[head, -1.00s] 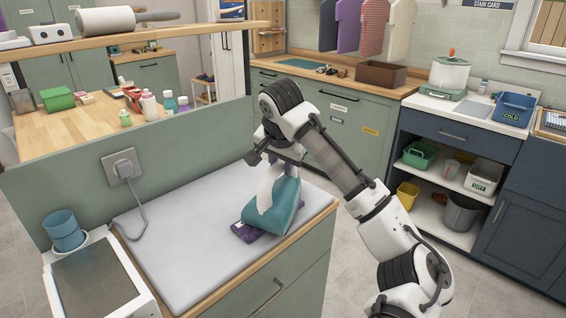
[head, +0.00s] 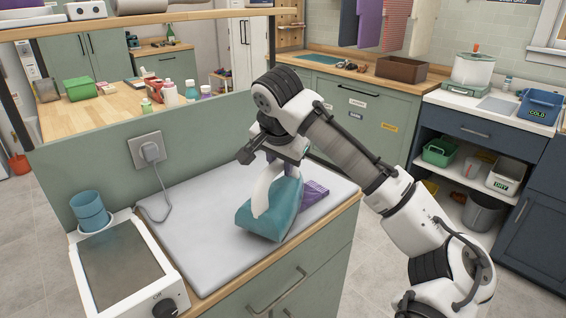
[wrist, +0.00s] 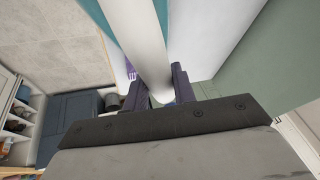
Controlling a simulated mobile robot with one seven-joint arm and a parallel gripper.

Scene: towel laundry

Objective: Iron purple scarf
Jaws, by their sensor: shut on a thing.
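The iron, with a teal body (head: 270,212) and a white handle, is upright on or just above the white ironing pad (head: 190,250). My gripper (head: 268,163) is shut on its handle from above; the wrist view shows the white handle (wrist: 140,50) between my dark fingers (wrist: 158,90). The folded purple scarf (head: 315,191) lies on the pad, showing to the right of the iron. The iron hides part of it, and I cannot tell whether they overlap. A small purple striped piece shows in the wrist view (wrist: 130,70).
A wall socket with a plugged-in cord (head: 152,152) is behind the pad. A blue cup (head: 90,212) and a grey-topped white appliance (head: 130,270) stand at the left. The pad's left half is clear. A raised wooden shelf (head: 130,25) runs behind.

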